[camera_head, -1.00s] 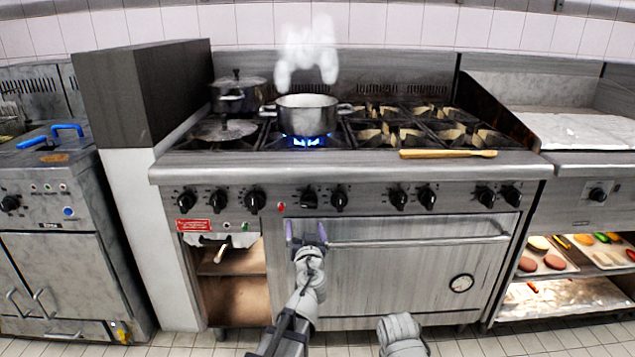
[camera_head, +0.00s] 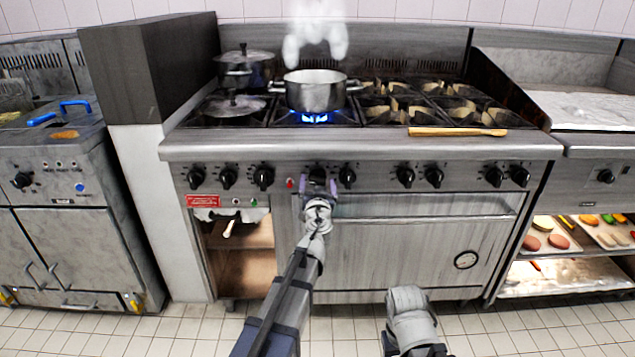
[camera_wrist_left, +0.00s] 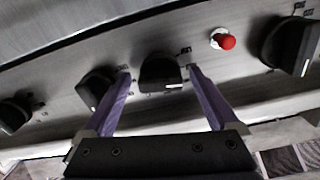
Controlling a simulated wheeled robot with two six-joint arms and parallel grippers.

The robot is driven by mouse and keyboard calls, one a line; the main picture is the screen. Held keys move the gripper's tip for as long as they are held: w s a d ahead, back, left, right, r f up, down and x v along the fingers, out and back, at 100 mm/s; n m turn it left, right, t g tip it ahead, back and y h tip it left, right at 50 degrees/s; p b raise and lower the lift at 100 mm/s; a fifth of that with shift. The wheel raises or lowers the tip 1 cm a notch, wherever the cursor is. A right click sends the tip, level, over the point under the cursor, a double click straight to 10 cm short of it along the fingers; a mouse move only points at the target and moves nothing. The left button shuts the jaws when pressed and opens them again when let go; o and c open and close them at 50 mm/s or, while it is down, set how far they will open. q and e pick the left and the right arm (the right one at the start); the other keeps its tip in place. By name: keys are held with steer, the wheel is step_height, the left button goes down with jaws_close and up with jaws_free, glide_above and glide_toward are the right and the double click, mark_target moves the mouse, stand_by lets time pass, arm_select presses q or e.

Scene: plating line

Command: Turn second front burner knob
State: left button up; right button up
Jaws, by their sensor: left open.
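A row of black knobs runs along the range's front panel. My left gripper (camera_head: 318,181) is open at that panel, just right of the small red light (camera_head: 290,183). In the left wrist view, one black knob (camera_wrist_left: 160,72) lies between the two purple fingertips (camera_wrist_left: 159,73), with a gap on each side. In the head view the gripper partly hides that knob. Neighbouring knobs stand on either side, one on the right (camera_head: 347,176) and one beyond the red light (camera_head: 263,177). My right arm shows low in the head view, but its fingers do not.
A steaming pot (camera_head: 315,92) sits over a lit blue flame (camera_head: 314,118). A wooden spoon (camera_head: 457,132) lies on the right front edge of the hob. The oven door handle (camera_head: 430,216) runs below the panel.

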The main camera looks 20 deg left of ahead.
arm_select(q)
steer(key=shift+w+a, duration=0.15)
steer(key=shift+w, duration=0.3)
steer(key=c, duration=1.3)
